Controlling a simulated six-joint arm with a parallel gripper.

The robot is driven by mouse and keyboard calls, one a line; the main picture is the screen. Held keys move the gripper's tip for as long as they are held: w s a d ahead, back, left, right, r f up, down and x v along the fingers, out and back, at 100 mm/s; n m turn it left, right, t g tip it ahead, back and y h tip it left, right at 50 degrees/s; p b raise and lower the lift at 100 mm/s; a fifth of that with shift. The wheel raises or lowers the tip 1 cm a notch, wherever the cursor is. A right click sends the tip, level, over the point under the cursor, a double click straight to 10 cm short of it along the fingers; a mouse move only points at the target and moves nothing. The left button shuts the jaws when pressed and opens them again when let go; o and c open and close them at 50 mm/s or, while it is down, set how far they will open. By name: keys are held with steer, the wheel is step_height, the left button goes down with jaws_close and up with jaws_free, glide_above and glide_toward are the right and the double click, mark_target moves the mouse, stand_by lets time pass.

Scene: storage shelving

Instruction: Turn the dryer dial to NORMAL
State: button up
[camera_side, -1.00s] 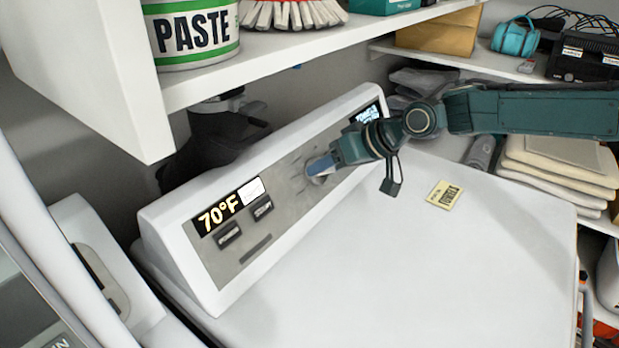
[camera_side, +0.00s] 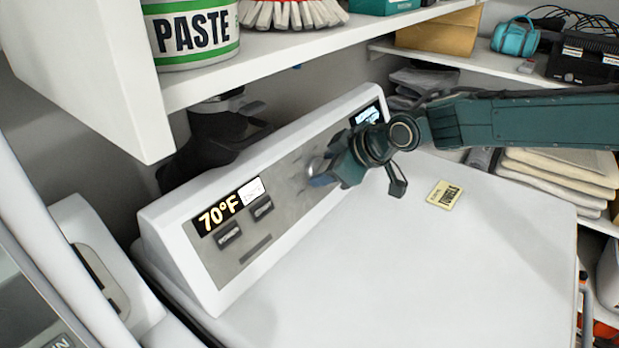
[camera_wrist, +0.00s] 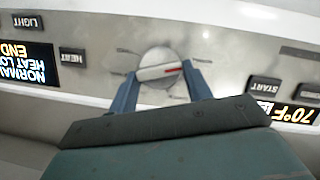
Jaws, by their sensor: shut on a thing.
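The dryer dial (camera_wrist: 160,58) is a round silver knob with a raised bar across it and a red mark at one end of the bar. It sits on the grey control panel (camera_side: 285,210), and my gripper mostly hides it in the side view. My gripper (camera_side: 322,174) reaches the panel from the right. In the wrist view, my gripper (camera_wrist: 160,78) has its two blue fingers on either side of the dial's bar, shut on it. The wrist picture is upside down. The labels around the dial are too faint to read.
A display (camera_wrist: 26,66) reads NORMAL, HEAT LO, END; another display (camera_side: 217,214) reads 70°F. HEAT (camera_wrist: 73,57) and START (camera_wrist: 265,88) buttons flank the dial. A shelf (camera_side: 300,50) with a paste can overhangs the panel. The white dryer top (camera_side: 400,260) is clear except for a towels tag (camera_side: 444,195).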

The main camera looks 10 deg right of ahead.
steer(key=shift+n, duration=0.3)
steer(key=o, duration=1)
steer(key=shift+c, duration=0.2)
steer(key=shift+s, duration=0.1)
steer(key=v, duration=1.3)
steer(key=shift+s+r, duration=0.25)
steer(key=shift+s, duration=0.05)
steer(key=shift+d, duration=0.1)
